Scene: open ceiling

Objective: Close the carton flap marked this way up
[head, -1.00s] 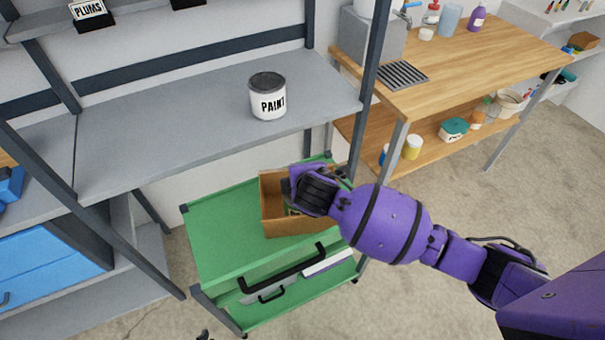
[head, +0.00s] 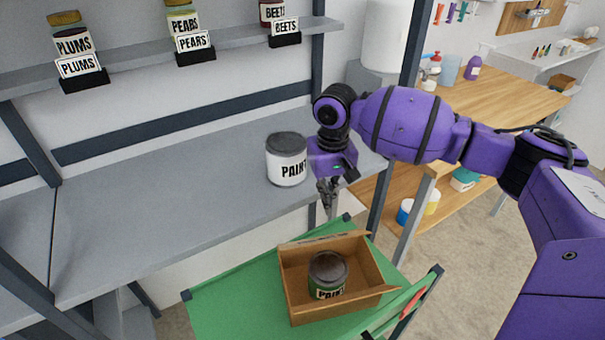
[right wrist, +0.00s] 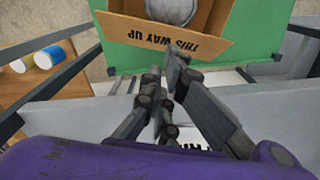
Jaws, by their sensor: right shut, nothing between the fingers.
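An open cardboard carton (head: 296,303) stands on the green cart, with a dark-lidded paint can (head: 327,278) inside. The flap (right wrist: 165,35) printed THIS WAY UP shows in the right wrist view, folded outward from the carton's rim on the side towards my gripper. In the head view this flap (head: 322,243) is at the carton's far side, its print hidden. My right gripper (head: 328,208) is shut and empty, pointing down just beyond and above that flap. Its fingertips show near the flap edge in the right wrist view (right wrist: 166,68); contact cannot be told. My left gripper is out of view.
A white paint can (head: 287,165) stands on the grey shelf (head: 170,200), close left of my right gripper. A shelf post (head: 380,190) stands right of it. The green cart top (head: 235,300) is bare left of the carton.

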